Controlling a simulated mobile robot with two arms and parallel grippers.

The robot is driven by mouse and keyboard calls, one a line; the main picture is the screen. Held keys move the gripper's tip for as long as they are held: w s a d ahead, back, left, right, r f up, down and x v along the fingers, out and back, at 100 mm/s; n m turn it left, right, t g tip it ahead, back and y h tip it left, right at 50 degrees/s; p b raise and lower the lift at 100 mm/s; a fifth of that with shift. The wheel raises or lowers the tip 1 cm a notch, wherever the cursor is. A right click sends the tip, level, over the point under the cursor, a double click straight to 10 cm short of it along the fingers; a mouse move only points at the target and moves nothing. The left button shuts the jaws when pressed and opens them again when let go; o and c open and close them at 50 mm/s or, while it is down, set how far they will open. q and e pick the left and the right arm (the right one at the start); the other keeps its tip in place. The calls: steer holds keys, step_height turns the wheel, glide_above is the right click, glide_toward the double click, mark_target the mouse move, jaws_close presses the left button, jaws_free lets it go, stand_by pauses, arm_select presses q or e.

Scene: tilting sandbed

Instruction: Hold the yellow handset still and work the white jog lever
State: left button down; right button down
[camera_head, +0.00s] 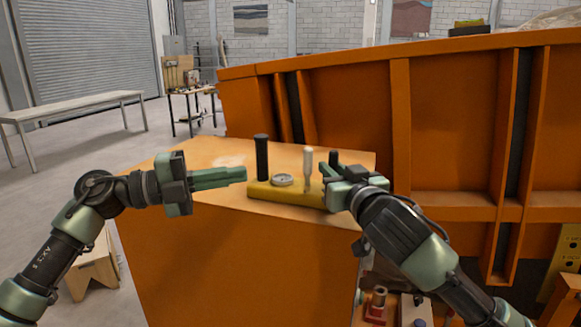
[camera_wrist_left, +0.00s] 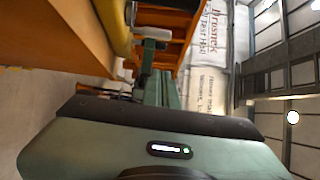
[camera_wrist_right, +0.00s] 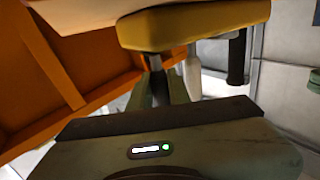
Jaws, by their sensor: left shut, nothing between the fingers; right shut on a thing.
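The yellow handset (camera_head: 290,194) lies on top of the orange box. It carries a tall black post (camera_head: 262,158) at its left end, a round dial (camera_head: 283,180), the white jog lever (camera_head: 308,165), which looks about upright, and a shorter black post (camera_head: 334,157) at its right end. My right gripper (camera_head: 328,170) is shut on the right black post; in the right wrist view its fingers (camera_wrist_right: 166,88) meet around that post below the yellow base (camera_wrist_right: 180,27). My left gripper (camera_head: 244,174) is shut and empty, its tips beside the tall black post, apart from the lever.
The orange box (camera_head: 230,250) has bare top left of the handset. A large orange ribbed wall (camera_head: 450,120) stands close behind and to the right. A pale bench (camera_head: 70,110) and a small cluttered table (camera_head: 190,92) stand farther back left.

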arm_select(q)
steer(key=shift+a+f, duration=0.35)
steer(key=shift+f, duration=0.05)
arm_select(e)
steer(key=shift+f, duration=0.1)
arm_select(q)
steer(key=shift+d, duration=0.15)
glide_above(291, 191)
steer(key=s+a, duration=0.3)
steer(key=s, duration=0.1)
steer(key=shift+w+d+r, duration=0.1)
steer(key=shift+d, duration=0.05)
steer(key=w+d, duration=0.2)
steer(key=shift+w, duration=0.35)
steer(key=shift+w+d, duration=0.35)
steer(key=shift+w, duration=0.2)
